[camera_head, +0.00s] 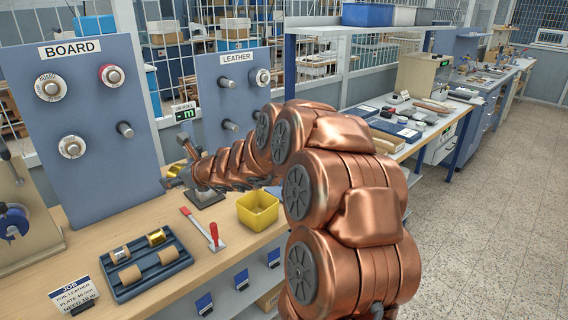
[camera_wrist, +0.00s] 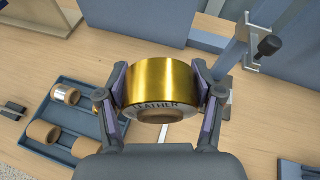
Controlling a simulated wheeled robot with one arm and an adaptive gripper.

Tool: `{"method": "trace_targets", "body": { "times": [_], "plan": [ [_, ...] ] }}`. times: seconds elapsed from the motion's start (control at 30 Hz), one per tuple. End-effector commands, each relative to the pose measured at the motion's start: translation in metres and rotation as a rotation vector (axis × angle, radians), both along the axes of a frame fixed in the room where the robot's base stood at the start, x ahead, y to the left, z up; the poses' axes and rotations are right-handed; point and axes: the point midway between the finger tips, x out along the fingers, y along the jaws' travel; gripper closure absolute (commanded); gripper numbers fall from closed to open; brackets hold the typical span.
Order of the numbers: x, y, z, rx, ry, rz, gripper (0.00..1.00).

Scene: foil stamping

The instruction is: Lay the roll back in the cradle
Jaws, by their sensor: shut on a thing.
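My gripper (camera_wrist: 160,98) is shut on a shiny gold roll (camera_wrist: 158,84) in the wrist view. The roll's side reads LEATHER and shows a brown core. In the head view my gripper (camera_head: 173,174) is small at the end of my arm, near the leather panel, with a bit of gold at its tips. A dark blue tray (camera_head: 170,268), which looks like the cradle, lies on the bench to the front left of the gripper. It holds a gold roll, a silvery roll and two brown cores. The tray (camera_wrist: 72,147) is left of the held roll in the wrist view, partly hidden.
A metal stand (camera_wrist: 240,55) is right of the held roll. A red-handled tool (camera_head: 214,237) and a yellow bin (camera_head: 258,210) lie right of the tray. Upright board (camera_head: 85,150) and leather (camera_head: 228,92) panels with pegs stand behind. A job card (camera_head: 76,294) is in front.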

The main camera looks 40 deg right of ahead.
Motion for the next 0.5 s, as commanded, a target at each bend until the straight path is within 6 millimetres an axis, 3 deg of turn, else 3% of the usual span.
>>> {"method": "trace_targets", "body": {
  "times": [0.03,0.1,0.27,0.5],
  "plan": [
    [0.001,-0.028,-0.001,-0.026,-0.012,-0.019,0.78],
    [-0.001,-0.062,-0.004,-0.062,-0.017,-0.037,0.78],
    [-0.011,-0.137,-0.009,-0.139,-0.034,-0.091,0.78],
    [-0.043,-0.242,-0.026,-0.236,-0.045,-0.189,0.78]
  ]
}}
